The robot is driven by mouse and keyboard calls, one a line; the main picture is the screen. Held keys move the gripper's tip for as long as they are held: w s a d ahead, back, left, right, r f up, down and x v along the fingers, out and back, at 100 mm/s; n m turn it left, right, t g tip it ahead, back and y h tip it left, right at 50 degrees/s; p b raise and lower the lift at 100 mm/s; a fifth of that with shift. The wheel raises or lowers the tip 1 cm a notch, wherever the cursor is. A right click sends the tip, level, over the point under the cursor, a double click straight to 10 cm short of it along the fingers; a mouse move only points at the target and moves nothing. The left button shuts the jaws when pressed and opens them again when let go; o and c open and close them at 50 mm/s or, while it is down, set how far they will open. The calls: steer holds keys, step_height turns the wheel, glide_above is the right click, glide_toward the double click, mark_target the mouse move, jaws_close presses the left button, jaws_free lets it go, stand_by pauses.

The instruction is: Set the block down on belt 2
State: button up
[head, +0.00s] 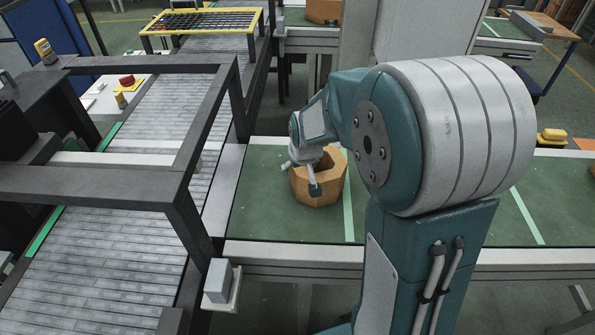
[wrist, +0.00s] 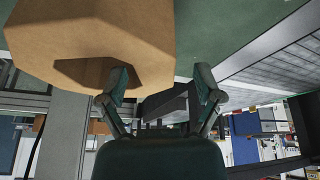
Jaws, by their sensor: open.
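The block (head: 330,188) is orange-brown, many-sided, with a dark hollow in its top. It sits on a green belt (head: 270,213) with pale cross stripes. No belt number is readable, so I cannot tell whether this is belt 2. My gripper (head: 303,178) is at the block's near left side and hides part of it. In the wrist view the block (wrist: 90,30) fills the upper left. My open gripper (wrist: 162,84) shows both fingers spread there; the left one overlaps the block's hollow, the right one is clear of the block. I cannot tell whether a finger touches it.
A grey roller conveyor (head: 110,260) runs along the left, under a dark metal frame (head: 90,185) that stands close to the green belt. A small grey box (head: 218,280) is fixed at the belt's near left corner. Another brown block (head: 322,10) is at the back.

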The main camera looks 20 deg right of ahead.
steer(key=s+a+r, duration=0.3)
steer(key=s+r, duration=1)
steer(key=s+a+r+t, duration=0.1)
steer(key=s, duration=0.9)
steer(key=shift+s+a+r, duration=0.2)
steer(key=shift+a+r, duration=0.1)
steer(key=shift+a, duration=0.05)
